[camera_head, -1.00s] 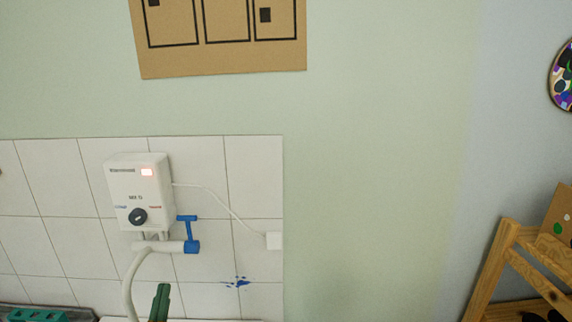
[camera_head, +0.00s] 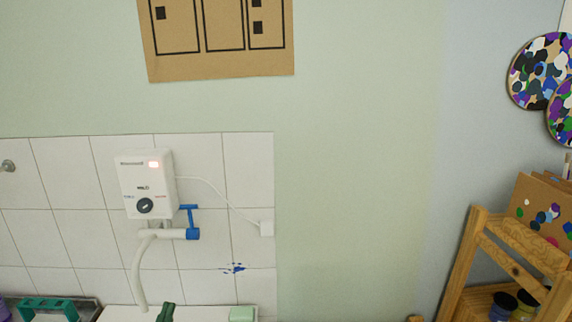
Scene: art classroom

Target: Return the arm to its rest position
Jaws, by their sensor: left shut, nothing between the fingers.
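The rest of my left arm is below the picture. My right gripper is not in view.
A white water heater (camera_head: 147,185) with a hose and blue valve (camera_head: 192,232) hangs on the tiled wall above the white sink edge (camera_head: 205,313). A light green block (camera_head: 242,314) lies there.

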